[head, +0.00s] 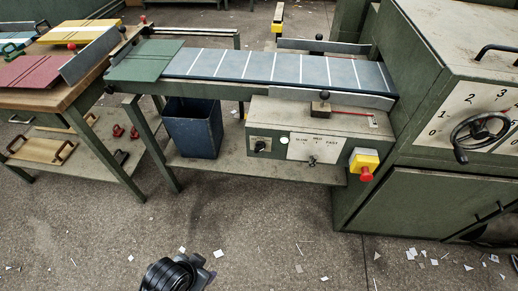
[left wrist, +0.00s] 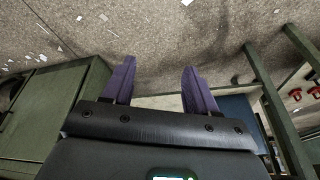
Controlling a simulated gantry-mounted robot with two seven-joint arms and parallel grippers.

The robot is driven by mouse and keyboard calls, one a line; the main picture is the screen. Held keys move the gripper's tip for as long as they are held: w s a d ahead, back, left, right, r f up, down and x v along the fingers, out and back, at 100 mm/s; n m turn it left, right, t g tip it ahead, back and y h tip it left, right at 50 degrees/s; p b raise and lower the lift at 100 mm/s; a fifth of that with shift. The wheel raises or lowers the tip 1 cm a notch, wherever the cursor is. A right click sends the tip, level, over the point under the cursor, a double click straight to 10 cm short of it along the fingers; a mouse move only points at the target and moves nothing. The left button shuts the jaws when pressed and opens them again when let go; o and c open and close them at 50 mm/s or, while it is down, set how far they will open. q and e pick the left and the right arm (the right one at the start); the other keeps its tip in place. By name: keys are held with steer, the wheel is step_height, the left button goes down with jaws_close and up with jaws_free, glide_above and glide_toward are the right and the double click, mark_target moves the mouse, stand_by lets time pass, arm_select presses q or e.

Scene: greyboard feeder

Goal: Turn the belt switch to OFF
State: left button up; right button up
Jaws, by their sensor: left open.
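The belt switch is most likely the small black rotary knob (head: 260,145) on a pale plate at the left of the control box (head: 272,113) under the belt. Its setting is too small to read. My left gripper (left wrist: 158,76) shows in the left wrist view with its two purple fingers apart and nothing between them. Floor shows beyond the fingers, and the knob cannot be made out there. In the head view a black part of my arm shows at the bottom, below and apart from the control box. My right gripper is not seen.
Right of the knob are a white round button (head: 284,140), a slow-fast scale (head: 312,147) with a lever, and a red stop button (head: 366,174) on a yellow box. A blue bin (head: 193,130) stands on the shelf at left. A green machine (head: 410,187) stands right. Floor in front is clear except scraps.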

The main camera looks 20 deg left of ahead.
arm_select(q)
steer(key=shift+o, duration=1.1)
steer(key=shift+w+m, duration=0.1)
steer(key=shift+m, duration=0.2)
steer(key=w+d+r+m+t+h+b, duration=0.1)
steer(key=w+d+m+t+h+b, duration=0.1)
steer(key=w+d+m, duration=0.5)
steer(key=w+d+r+m+t+h+b, duration=0.2)
steer(key=d+m+t+b, duration=0.1)
steer(key=d+m, duration=0.7)
steer(key=m+t+y+b, duration=0.3)
steer(key=m+t+b, duration=0.3)
steer(key=m, duration=0.1)
glide_toward(258, 149)
steer(key=b+x, duration=0.1)
steer(key=x, duration=0.6)
steer(key=shift+d, duration=0.1)
steer(key=shift+x, duration=0.8)
